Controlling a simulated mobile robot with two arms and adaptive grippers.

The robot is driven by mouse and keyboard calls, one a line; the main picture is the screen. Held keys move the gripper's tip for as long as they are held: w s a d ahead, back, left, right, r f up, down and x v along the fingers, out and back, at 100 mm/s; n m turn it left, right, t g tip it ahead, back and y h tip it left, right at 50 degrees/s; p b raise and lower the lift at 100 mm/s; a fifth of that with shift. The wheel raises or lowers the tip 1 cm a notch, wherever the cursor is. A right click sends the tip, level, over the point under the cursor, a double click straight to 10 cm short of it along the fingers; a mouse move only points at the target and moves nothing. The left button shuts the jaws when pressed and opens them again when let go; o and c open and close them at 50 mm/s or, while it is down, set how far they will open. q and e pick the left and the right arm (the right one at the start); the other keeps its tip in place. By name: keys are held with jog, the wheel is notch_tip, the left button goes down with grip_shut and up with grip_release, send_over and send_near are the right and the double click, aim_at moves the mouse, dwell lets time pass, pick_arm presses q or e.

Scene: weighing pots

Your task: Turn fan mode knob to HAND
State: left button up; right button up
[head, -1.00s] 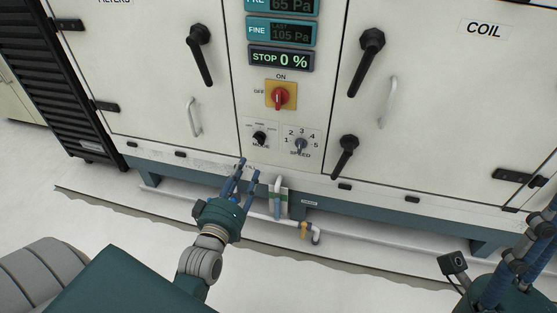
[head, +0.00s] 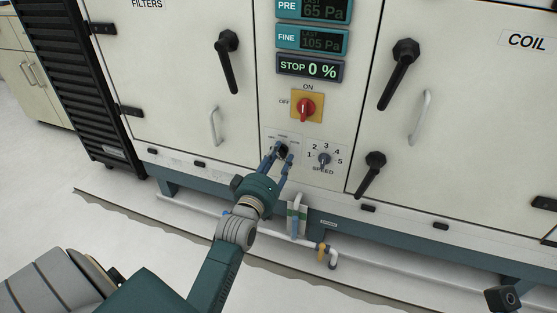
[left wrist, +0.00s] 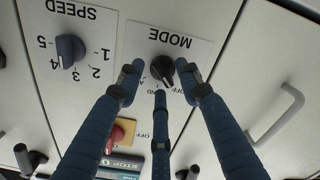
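The black mode knob (left wrist: 162,68) sits on a white plate marked MODE, upside down in the left wrist view. Its pointer leans down and right, towards a label that seems to read OFF. The other labels are partly hidden by a finger. My left gripper (head: 282,154) is at this knob in the head view. In the left wrist view its blue fingers (left wrist: 158,75) are spread around the knob, with one on each side and a third below. Gaps show between the side fingertips and the knob. My right gripper is not in view.
The speed knob (head: 324,159) is just right of the mode knob. The red switch (head: 306,107) on a yellow plate is above, under a display reading STOP 0 % (head: 310,68). A door handle (head: 214,126) is to the left; pipes (head: 296,221) run below.

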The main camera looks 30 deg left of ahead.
pick_arm(q)
grip_shut()
